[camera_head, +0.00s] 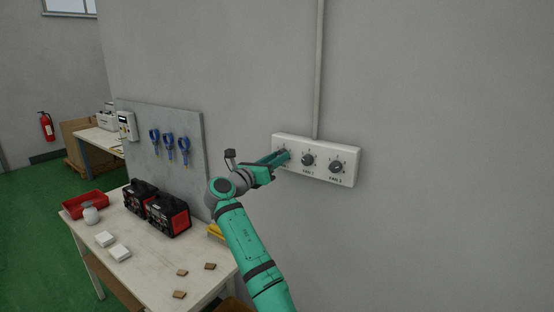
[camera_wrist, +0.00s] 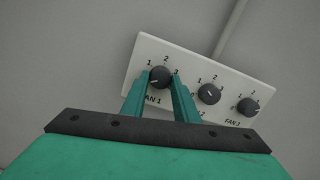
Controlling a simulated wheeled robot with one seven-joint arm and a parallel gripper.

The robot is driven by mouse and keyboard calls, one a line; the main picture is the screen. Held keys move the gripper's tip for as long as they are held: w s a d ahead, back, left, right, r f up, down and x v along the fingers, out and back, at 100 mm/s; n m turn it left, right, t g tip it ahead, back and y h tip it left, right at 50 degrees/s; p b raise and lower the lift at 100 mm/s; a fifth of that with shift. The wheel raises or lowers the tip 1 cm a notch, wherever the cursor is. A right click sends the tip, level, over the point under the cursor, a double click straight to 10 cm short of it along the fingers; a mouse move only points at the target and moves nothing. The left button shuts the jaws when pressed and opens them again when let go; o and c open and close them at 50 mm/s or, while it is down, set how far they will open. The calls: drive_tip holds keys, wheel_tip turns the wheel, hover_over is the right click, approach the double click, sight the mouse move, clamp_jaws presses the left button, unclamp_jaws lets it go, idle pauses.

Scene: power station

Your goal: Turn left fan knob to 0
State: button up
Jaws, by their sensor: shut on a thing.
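A white switch panel (camera_head: 318,174) with three dark round knobs is fixed to the grey wall. The left fan knob (camera_wrist: 159,76), above the label FAN 1, sits between the two green fingers of my gripper (camera_wrist: 161,82), which is shut on it. Its pale mark seems to point to the lower left. Numbers 1, 2 and 3 show around its top; I cannot make out a 0. In the head view my gripper (camera_head: 284,156) covers most of this knob.
The middle knob (camera_head: 308,160) and right knob (camera_head: 336,167) are close by on the panel. A grey conduit (camera_head: 319,70) runs up the wall. A workbench (camera_head: 140,262) with black-and-red boxes (camera_head: 168,215) stands lower left. The wall to the right is clear.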

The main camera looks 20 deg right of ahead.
drive_tip(key=o, duration=1.1)
drive_tip(key=shift+f, duration=0.1)
drive_tip(key=shift+c, duration=0.2)
drive_tip(key=r+v, duration=0.1)
drive_tip(key=v, duration=0.9)
drive_tip(key=shift+s+a+f, duration=0.25)
drive_tip(key=shift+s+f, duration=0.05)
drive_tip(key=shift+f, duration=0.2)
drive_tip(key=shift+f, duration=0.1)
